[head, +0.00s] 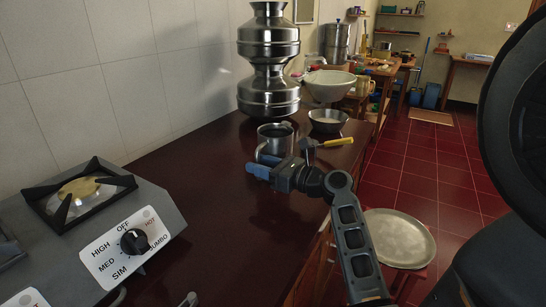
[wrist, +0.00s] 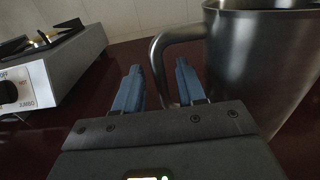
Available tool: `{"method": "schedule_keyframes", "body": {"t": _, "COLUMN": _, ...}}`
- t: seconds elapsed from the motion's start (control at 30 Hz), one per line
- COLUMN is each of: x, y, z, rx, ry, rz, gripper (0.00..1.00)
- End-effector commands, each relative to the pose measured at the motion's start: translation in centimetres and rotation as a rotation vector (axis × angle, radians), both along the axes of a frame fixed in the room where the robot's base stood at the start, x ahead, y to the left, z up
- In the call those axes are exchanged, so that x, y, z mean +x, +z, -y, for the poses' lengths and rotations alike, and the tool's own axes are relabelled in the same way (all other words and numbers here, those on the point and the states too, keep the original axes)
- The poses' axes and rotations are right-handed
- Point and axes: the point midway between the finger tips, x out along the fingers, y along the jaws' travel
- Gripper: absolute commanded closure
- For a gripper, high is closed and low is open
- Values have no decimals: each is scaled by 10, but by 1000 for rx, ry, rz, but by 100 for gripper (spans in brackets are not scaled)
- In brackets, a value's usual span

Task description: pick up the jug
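The jug (head: 275,139) is a shiny grey metal vessel with a side handle, upright on the dark red counter. In the wrist view the jug (wrist: 262,60) fills the right side, and its curved handle (wrist: 159,48) hangs down toward my fingers. My gripper (head: 258,165) is in front of the jug in the head view and hides its lower part. In the wrist view my gripper (wrist: 158,66) is open, with two blue fingers apart. The handle's lower part shows between the fingers or just beyond them; I cannot tell which. I see no firm grip on it.
A grey stove (head: 95,225) with a knob stands at left. A stacked metal pot (head: 268,60), a metal bowl (head: 328,121), a white basin (head: 329,84) and a yellow-handled tool (head: 337,142) are behind or right of the jug. The counter (head: 205,180) is clear between stove and jug.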

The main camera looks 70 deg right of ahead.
Motion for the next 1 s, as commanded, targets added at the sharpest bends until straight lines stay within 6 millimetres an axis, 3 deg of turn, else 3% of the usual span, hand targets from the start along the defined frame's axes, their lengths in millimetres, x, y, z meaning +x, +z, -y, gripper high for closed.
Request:
{"method": "schedule_keyframes", "body": {"t": 0.1, "x": 12, "y": 0, "z": 3, "rx": 0, "ry": 0, "rz": 0, "gripper": 60}}
{"method": "schedule_keyframes", "body": {"t": 0.3, "x": 12, "y": 0, "z": 3, "rx": 0, "ry": 0, "rz": 0, "gripper": 60}}
{"method": "schedule_keyframes", "body": {"t": 0.73, "x": 12, "y": 0, "z": 3, "rx": 0, "ry": -1, "rz": 0, "gripper": 100}}
{"method": "schedule_keyframes", "body": {"t": 1.0, "x": 12, "y": -1, "z": 3, "rx": 0, "ry": -1, "rz": 0, "gripper": 100}}
